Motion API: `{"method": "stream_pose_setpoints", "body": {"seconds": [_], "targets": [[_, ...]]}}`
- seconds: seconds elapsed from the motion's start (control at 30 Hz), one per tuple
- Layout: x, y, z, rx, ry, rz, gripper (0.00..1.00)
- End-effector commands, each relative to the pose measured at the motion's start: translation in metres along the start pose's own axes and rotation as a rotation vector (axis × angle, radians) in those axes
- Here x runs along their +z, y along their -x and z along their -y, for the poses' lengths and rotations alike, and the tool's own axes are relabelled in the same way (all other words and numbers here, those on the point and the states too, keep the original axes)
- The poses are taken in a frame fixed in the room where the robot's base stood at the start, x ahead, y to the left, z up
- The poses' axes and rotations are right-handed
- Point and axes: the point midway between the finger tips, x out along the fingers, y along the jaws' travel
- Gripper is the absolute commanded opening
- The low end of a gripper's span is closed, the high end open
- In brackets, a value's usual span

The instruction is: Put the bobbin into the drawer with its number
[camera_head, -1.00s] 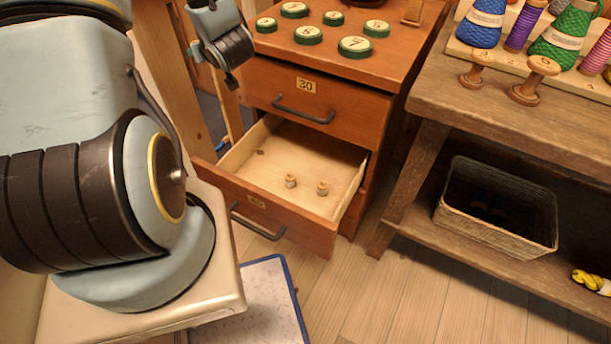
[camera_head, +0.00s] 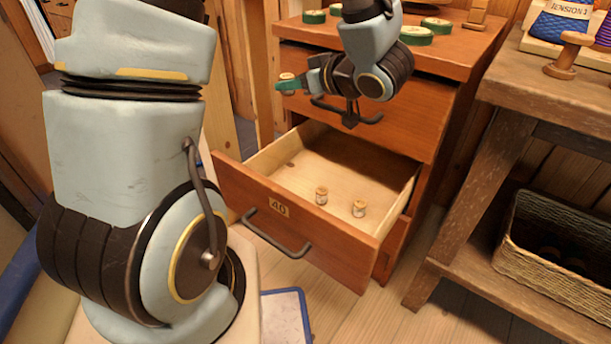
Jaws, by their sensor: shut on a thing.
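My gripper (camera_head: 289,87) is shut on a small wooden bobbin (camera_head: 287,77), held above the open drawer's back left area, in front of the cabinet. The bobbin's number cannot be read. The lower drawer (camera_head: 325,240), labelled 40, is pulled open.
Green discs (camera_head: 436,24) lie on the cabinet top. A wooden bench (camera_head: 500,85) with spools stands on the right, with a woven basket (camera_head: 560,275) on its lower shelf. Most of the open drawer's floor is clear.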

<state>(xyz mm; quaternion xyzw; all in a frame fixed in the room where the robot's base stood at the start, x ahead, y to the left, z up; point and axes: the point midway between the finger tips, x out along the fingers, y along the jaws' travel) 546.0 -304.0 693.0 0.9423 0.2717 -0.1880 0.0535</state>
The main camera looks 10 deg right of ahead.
Motion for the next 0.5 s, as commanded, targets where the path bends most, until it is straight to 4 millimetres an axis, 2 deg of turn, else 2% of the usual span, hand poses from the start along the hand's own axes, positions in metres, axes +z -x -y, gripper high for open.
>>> {"method": "stream_pose_setpoints", "body": {"seconds": [0.03,0.5], "targets": [[0.019,-0.008,0.000,-0.002,-0.005,0.002,0.00],[0.131,-0.055,0.000,-0.002,-0.002,0.003,0.00]]}}
